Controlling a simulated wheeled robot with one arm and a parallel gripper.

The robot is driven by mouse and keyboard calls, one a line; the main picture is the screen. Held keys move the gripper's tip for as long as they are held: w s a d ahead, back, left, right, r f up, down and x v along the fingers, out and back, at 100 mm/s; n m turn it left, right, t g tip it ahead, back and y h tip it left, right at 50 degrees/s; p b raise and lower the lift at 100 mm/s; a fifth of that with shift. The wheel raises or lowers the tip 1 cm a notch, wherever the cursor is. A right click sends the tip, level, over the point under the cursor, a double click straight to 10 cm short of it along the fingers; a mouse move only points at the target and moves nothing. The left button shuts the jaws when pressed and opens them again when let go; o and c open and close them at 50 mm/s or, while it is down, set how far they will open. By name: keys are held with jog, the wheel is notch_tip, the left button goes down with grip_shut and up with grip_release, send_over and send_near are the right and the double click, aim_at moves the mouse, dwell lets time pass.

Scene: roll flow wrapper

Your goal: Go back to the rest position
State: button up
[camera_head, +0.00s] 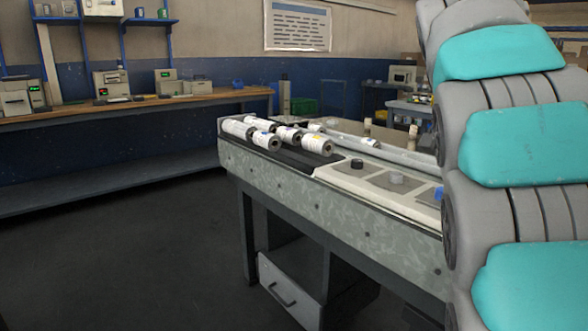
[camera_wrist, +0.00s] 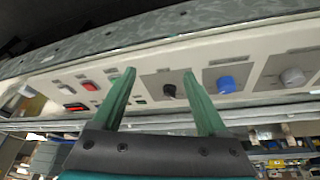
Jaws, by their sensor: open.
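My gripper (camera_wrist: 160,92) shows in the wrist view with its two green fingers spread apart and nothing between the tips. Whether the fingers touch the panel cannot be told. In the head view my grey and teal arm fills the right side, and my gripper is not seen there.
In the head view the machine (camera_head: 330,215) stands in the middle with several white rolls (camera_head: 316,144) on its top. A workbench (camera_head: 120,107) runs along the left wall. The dark floor (camera_head: 120,260) at front left is clear. A blue knob (camera_wrist: 226,84) sits on the panel.

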jog(key=s+a+f+n+g+y, duration=0.1)
jog(key=s+a+f+n, duration=0.3)
jog(key=s+f, duration=0.5)
jog(key=s+a+f+n+g+y, duration=0.1)
jog(key=s+a+f+n, duration=0.4)
jog(key=s+f, duration=0.4)
jog(key=s+a+f+n+y, duration=0.2)
jog(key=s+a+f+n, duration=0.3)
jog(key=s+f, duration=0.5)
jog(key=shift+a+f+g, duration=0.4)
jog(key=shift+a+f, duration=0.3)
jog(key=shift+a, duration=0.35)
